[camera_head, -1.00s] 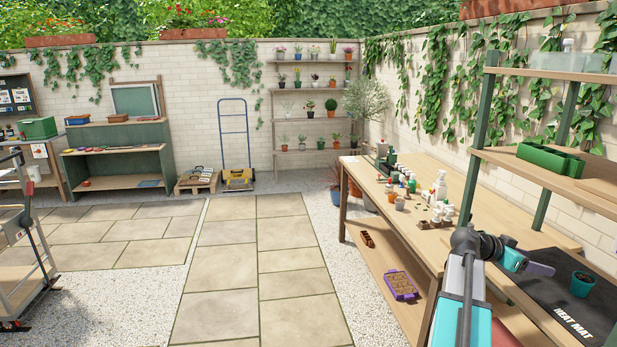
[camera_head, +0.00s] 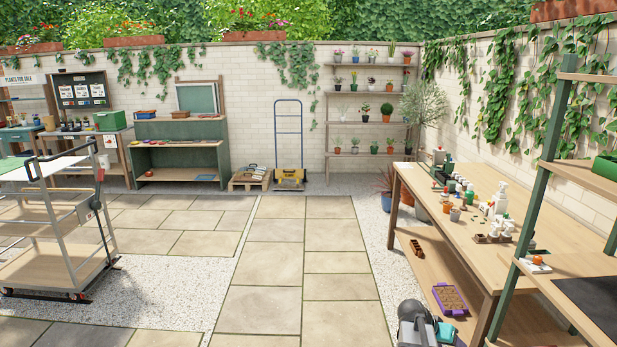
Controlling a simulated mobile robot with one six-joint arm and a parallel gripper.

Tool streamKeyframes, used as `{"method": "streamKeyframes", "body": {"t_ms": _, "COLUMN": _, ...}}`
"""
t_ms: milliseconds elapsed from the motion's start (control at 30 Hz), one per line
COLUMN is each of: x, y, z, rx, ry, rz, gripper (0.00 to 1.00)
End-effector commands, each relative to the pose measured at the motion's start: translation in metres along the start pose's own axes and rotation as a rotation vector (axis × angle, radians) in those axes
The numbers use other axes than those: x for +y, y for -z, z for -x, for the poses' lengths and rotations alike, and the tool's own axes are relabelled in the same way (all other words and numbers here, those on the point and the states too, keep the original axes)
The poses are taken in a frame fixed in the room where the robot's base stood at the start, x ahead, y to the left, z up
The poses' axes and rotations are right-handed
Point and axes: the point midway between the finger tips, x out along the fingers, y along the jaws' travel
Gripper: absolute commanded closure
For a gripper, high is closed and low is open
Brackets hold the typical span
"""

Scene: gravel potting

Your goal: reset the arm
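A small part of my own arm (camera_head: 412,322) shows at the bottom edge, right of the middle. It is a dark grey rounded joint with a teal piece beside it, low in front of the potting table's lower shelf. The fingers of my gripper are not visible, so its opening and anything in it cannot be seen.
The wooden potting table (camera_head: 468,255) stands at the right with bottles and pots on top. A purple tray (camera_head: 450,299) lies on its lower shelf. A black heat mat (camera_head: 595,300) is at the right edge. A metal cart (camera_head: 60,235) stands left. The paved path ahead is clear.

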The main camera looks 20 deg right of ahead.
Motion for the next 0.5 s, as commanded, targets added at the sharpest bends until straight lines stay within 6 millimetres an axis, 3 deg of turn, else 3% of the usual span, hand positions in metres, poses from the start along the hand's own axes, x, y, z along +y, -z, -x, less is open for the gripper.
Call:
{"method": "streamKeyframes", "body": {"t_ms": 33, "x": -0.015, "y": -0.021, "z": 0.000, "rx": -0.026, "ry": 0.019, "rz": 0.041, "gripper": 0.37}}
{"method": "streamKeyframes", "body": {"t_ms": 200, "x": -0.060, "y": -0.087, "z": 0.000, "rx": -0.115, "ry": 0.083, "rz": 0.175, "gripper": 0.37}}
{"method": "streamKeyframes", "body": {"t_ms": 500, "x": -0.117, "y": -0.210, "z": 0.009, "rx": -0.270, "ry": 0.192, "rz": 0.409, "gripper": 0.37}}
